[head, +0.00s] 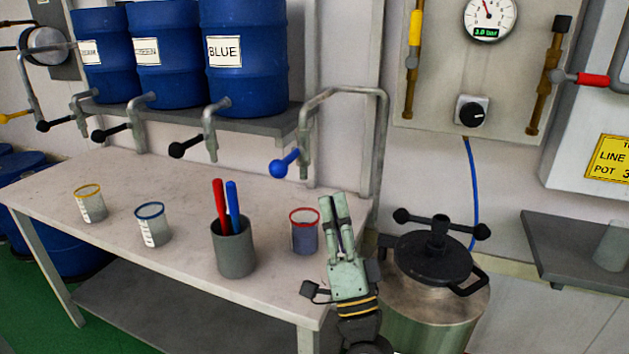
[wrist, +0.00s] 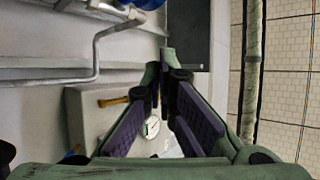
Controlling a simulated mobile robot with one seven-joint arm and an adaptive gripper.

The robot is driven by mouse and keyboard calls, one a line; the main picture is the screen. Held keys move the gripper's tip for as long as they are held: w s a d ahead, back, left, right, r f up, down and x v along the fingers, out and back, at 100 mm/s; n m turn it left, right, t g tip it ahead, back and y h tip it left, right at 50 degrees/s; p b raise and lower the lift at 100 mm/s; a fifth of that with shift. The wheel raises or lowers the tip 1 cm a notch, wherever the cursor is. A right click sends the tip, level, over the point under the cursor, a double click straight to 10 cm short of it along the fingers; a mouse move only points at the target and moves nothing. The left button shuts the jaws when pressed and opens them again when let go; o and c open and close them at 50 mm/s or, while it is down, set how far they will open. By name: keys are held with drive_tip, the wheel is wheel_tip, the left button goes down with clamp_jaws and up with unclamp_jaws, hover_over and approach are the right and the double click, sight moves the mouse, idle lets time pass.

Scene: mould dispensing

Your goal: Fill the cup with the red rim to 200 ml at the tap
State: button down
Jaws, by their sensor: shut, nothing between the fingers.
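The cup with the red rim (head: 305,237) stands upright on the bench, below the spout of the tap with the blue ball handle (head: 279,169). Bluish content shows through its wall; I cannot read the level. Whether liquid is running from the spout I cannot tell. My gripper (head: 334,204) is just right of the cup, over the bench's right end, fingers pointing up and together with nothing between them. In the wrist view my gripper (wrist: 164,72) faces the wall, and the cup is not visible there.
A yellow-rimmed cup (head: 90,205), a blue-rimmed cup (head: 152,226) and a grey holder (head: 233,252) with red and blue sticks stand on the bench (head: 180,190). A lidded pot (head: 435,258) stands to the right. Blue drums (head: 240,75) with black-handled taps are above.

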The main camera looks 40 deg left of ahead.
sight(287, 161)
drive_tip(key=p+x, duration=0.6)
drive_tip(key=x, duration=0.4)
drive_tip(key=shift+s+a+f+b, duration=0.2)
drive_tip(key=shift+s+a+f, duration=0.4)
drive_tip(key=shift+s, duration=0.1)
drive_tip(key=shift+s+a+f+b, duration=0.2)
drive_tip(key=shift+s+a+f, duration=0.3)
drive_tip(key=shift+s, duration=0.2)
drive_tip(key=shift+d+f+y+b, duration=0.1)
drive_tip(key=shift+f+y+b, duration=0.2)
drive_tip(key=shift+b, duration=0.2)
drive_tip(key=shift+f+n+g+b, duration=0.1)
drive_tip(key=shift+n+g+b, duration=0.25)
drive_tip(key=shift+b, duration=0.65)
